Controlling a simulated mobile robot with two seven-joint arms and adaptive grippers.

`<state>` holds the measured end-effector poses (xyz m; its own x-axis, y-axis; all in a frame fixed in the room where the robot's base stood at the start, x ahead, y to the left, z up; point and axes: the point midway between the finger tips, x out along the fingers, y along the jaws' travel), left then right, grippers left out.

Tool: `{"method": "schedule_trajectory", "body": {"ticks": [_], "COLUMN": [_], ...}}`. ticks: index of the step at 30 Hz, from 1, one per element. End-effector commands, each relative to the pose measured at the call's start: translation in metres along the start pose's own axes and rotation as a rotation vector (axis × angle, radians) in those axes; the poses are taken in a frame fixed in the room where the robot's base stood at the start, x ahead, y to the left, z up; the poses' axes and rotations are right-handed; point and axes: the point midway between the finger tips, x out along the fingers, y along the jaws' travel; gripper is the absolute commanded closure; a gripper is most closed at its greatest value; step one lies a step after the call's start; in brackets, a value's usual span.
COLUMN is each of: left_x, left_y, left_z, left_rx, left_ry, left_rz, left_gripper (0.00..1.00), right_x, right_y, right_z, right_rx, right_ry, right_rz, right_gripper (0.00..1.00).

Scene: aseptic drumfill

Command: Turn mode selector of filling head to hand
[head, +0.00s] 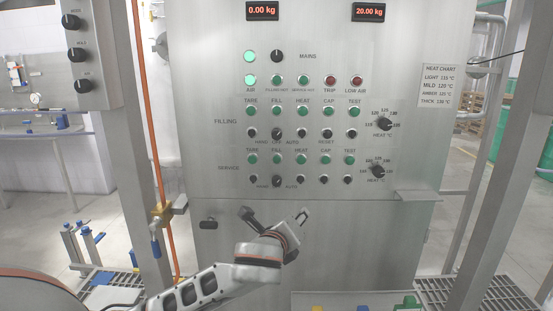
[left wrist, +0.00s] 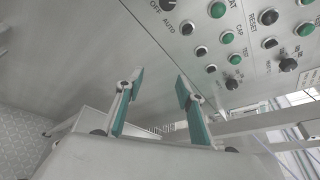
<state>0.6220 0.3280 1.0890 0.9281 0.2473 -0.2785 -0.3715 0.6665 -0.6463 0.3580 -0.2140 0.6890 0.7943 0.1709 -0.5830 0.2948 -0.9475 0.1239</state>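The panel's FILLING row has a dark selector knob (head: 277,134) with HAND, OFF and AUTO lettering. The SERVICE row below has a similar knob (head: 277,181), lettered HAND and AUTO. In the left wrist view, a dark knob (left wrist: 173,4) beside OFF and AUTO lettering is cut by the top edge. I cannot tell exactly where the knobs point. My left gripper (head: 275,214) is open and empty in front of the bare plate below the SERVICE row, apart from the knobs. Its spread teal-padded fingers show in the left wrist view (left wrist: 161,84). My right gripper is not in view.
Green and black buttons surround the knobs, and two HEAT dials (head: 384,124) sit to the right. A small ledge (head: 418,196) sticks out at lower right. An orange pipe with a brass valve (head: 161,213) and a grey knob box (head: 80,50) stand left. The plate's lower part is mostly bare.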

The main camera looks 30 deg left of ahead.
Motion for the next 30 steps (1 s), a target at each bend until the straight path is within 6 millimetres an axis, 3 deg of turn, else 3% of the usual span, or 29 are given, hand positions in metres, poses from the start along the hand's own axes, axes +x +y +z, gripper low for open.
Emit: {"method": "schedule_trajectory", "body": {"ticks": [1, 3, 6, 10, 17, 30], "left_x": [-0.001, -0.004, -0.011, -0.021, -0.020, 0.037], "left_y": [-0.021, -0.038, -0.058, -0.073, -0.080, -0.081], "left_z": [0.036, 0.074, 0.121, 0.162, 0.187, 0.207], "left_rx": [0.106, 0.245, 0.407, 0.545, 0.621, 0.618], "left_ry": [-0.063, -0.135, -0.225, -0.305, -0.347, -0.345], "left_rz": [-0.013, -0.007, 0.015, 0.051, 0.079, 0.079], "left_gripper": [0.62, 0.62, 0.62, 0.62, 0.62, 0.62], "right_x": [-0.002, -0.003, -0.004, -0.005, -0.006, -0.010], "right_y": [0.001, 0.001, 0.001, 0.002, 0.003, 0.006], "right_z": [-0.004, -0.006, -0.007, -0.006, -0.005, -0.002], "right_rx": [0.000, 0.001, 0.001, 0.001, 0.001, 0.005], "right_ry": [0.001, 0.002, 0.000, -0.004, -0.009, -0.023], "right_rz": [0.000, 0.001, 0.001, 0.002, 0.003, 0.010], "right_gripper": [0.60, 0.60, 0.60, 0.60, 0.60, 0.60]}}
